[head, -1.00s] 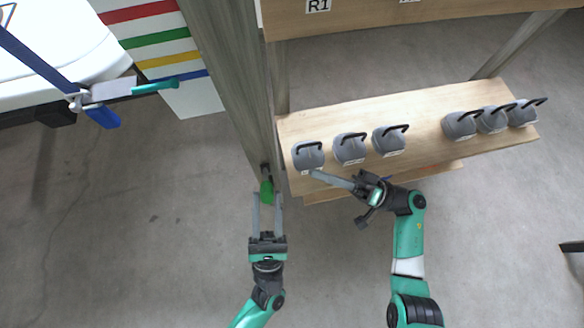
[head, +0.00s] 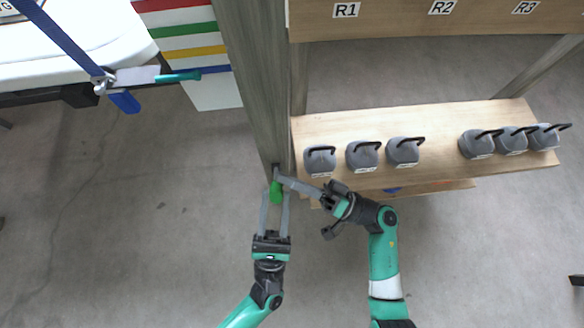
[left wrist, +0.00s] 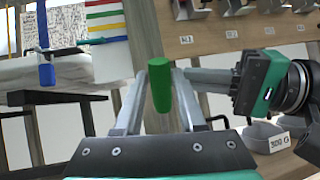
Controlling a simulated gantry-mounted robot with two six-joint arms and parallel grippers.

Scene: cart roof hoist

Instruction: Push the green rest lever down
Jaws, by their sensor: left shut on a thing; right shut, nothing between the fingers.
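The green rest lever (head: 277,192) sits at the lower end of the wooden post, its grip pointing toward my side. My left gripper (head: 275,198) is shut on the lever, one finger along each side. The left wrist view shows the green grip (left wrist: 160,86) between the two fingers. My right gripper (head: 281,181) is shut and empty. Its fingertips reach in from the right, close to the lever's upper end and the post. I cannot tell if they touch the lever. The lever's pivot is mostly hidden.
A wooden shelf (head: 440,119) with several grey weights stands right of the post (head: 255,75). A higher board (head: 420,25) carries labels R1, R2 and R3. A blue-and-teal clamp lever (head: 125,100) hangs at the left by a white cart roof. The floor at lower left is clear.

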